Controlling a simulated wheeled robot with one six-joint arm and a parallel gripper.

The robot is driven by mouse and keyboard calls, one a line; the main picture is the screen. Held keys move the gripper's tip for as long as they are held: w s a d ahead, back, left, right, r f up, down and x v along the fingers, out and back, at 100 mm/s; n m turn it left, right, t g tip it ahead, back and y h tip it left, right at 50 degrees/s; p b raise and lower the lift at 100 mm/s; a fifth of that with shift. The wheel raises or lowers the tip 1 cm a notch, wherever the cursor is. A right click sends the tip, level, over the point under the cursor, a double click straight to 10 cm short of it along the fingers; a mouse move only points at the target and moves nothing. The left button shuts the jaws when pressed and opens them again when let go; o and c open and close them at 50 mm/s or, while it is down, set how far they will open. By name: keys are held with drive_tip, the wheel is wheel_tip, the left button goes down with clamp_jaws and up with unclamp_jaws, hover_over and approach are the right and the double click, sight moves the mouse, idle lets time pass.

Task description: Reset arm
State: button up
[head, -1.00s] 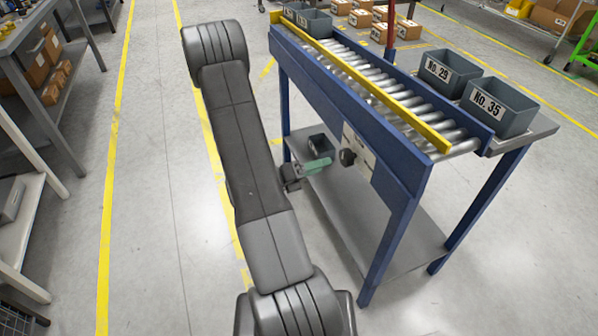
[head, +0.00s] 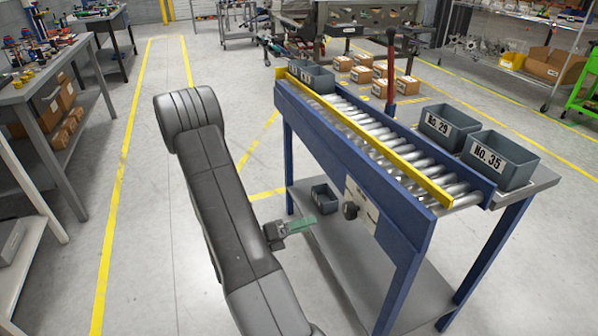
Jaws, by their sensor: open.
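My arm shows as a dark grey jointed limb at the lower left of the head view. My gripper (head: 300,226), dark at its base with green fingers, sticks out to the right from behind the arm. It is open, and I see nothing between its fingers. It is in front of the left side of the blue roller conveyor (head: 352,165), below the level of its rollers, with a gap between them in the picture. The far part of the arm is hidden behind its nearer link.
Grey bins No. 29 (head: 449,127) and No. 35 (head: 499,159) stand on the conveyor's right side shelf. Another bin (head: 325,198) sits on the lower shelf. Grey workbenches (head: 45,95) line the left. The floor aisle (head: 135,190) between is clear.

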sight(346, 213)
drive_tip(key=shift+d, duration=0.15)
drive_tip(key=shift+x, duration=6.7)
